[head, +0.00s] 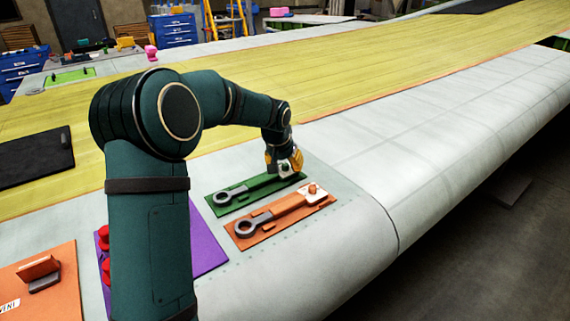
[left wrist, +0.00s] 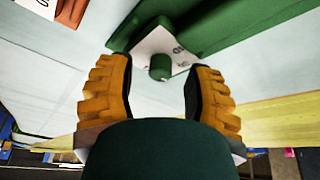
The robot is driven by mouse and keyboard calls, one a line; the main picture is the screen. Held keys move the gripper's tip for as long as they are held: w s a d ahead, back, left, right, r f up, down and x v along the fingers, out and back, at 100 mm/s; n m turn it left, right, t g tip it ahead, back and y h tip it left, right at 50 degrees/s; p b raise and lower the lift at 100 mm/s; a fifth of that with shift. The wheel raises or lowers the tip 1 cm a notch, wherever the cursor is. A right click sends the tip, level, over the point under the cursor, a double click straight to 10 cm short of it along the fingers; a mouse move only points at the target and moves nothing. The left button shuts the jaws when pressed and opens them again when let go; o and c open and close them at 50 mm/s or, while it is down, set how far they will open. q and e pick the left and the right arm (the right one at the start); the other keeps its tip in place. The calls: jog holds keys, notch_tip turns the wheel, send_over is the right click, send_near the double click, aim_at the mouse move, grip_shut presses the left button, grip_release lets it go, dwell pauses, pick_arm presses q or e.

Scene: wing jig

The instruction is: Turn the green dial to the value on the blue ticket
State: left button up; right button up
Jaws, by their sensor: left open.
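The green dial is a small round green knob (left wrist: 160,66) on a white plate (left wrist: 158,43) with dark figures, only partly readable. It belongs to the green panel (head: 222,207), which also carries a long grey wrench-shaped piece. My left gripper (head: 284,163) is at the far right end of this panel. In the left wrist view its yellow fingers (left wrist: 160,78) are open, with the knob showing between them and gaps on both sides. I cannot tell whether the fingertips reach down around it. No blue ticket can be made out. My right gripper is not in view.
An orange panel (head: 268,230) with a similar grey piece and an orange knob (head: 312,188) lies close beside the green panel. A purple panel (head: 207,240) with red knobs and another orange plate (head: 62,275) are at left. The pale wing surface beyond is clear.

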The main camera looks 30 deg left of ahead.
pick_arm(q)
jog(key=v, duration=1.1)
jog(key=shift+r, duration=0.15)
jog(key=shift+s, duration=0.1)
